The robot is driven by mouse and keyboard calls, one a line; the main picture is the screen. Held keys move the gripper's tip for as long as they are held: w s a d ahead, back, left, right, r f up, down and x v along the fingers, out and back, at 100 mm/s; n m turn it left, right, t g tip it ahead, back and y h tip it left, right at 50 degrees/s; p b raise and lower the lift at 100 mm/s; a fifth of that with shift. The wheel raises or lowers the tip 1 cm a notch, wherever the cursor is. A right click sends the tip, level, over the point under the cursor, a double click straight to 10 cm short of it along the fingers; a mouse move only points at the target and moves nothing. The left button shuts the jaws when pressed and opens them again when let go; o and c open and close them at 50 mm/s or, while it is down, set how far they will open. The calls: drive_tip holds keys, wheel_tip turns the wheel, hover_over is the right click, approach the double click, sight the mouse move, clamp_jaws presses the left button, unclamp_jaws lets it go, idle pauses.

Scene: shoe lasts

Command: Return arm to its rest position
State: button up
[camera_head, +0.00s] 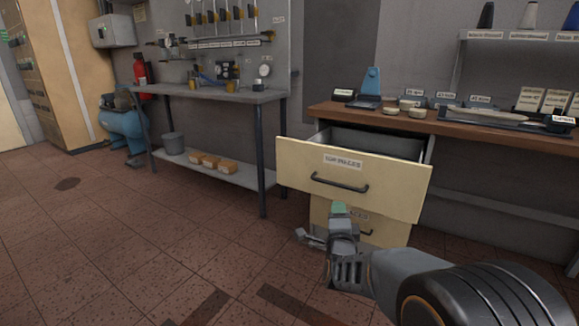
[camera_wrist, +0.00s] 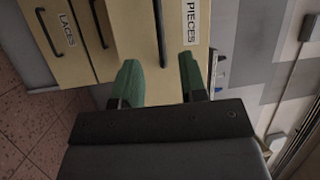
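My gripper (camera_head: 339,212) is low in front of the cream drawer unit, below the handle of the pulled-out upper drawer (camera_head: 300,170). In the wrist view its two green fingers (camera_wrist: 159,72) are spread apart with nothing held between them. The upper drawer's dark handle (camera_wrist: 160,32) shows beyond the fingertips. A label reading "PIECES" is beside it, and a drawer labelled "LACES" (camera_wrist: 60,50) is at the left. In the head view my arm reaches in from the lower right and hides part of the lower drawer (camera_head: 385,230).
A wooden workbench (camera_head: 470,130) with small dishes and labels stands above the drawers. A grey metal table (camera_head: 225,95) with a low shelf is at the left, beside a blue compressor (camera_head: 122,125). The tiled floor (camera_head: 130,240) at the left is clear.

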wheel_tip(320, 180, up, 10)
drive_tip(key=s+a+n+g+y+p, duration=0.25)
drive_tip(key=n+p, duration=0.25)
drive_tip(key=p, duration=0.5)
drive_tip(key=s+r+n+g+y+p, duration=0.1)
drive_tip(key=s+r+n+g+p, duration=1.2)
drive_tip(key=s+r+p, duration=0.8)
wheel_tip(320, 180, up, 3)
drive_tip(key=n+p, duration=0.1)
drive_tip(key=p, duration=0.8)
drive_tip(key=shift+s+f, duration=0.2)
drive_tip(key=shift+s, duration=0.1)
drive_tip(key=shift+y, duration=0.25)
